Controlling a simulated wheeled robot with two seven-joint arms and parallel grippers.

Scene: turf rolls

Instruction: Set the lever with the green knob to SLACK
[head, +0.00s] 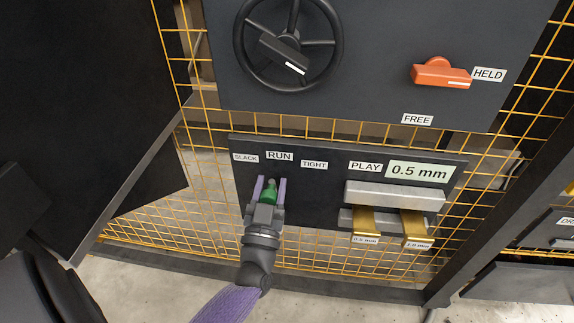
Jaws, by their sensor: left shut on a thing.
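The lever's green knob (270,190) shows in the head view on the lower dark panel, below the RUN label (279,156). The SLACK label (245,158) is to its left and the TIGHT label (314,165) to its right. My left gripper (271,186) comes up from below, its purple fingers on both sides of the knob, shut on it. The knob stands nearest under RUN. The lever's shaft is mostly hidden by the knob and gripper. My right gripper is not in view.
Right of the lever, a grey block (395,196) holds two brass tabs below the PLAY display (418,171). Above are a black handwheel (325,70) and an orange knob (443,74) pointing to HELD. Yellow mesh (185,239) surrounds the panels; a dark post (500,190) stands right.

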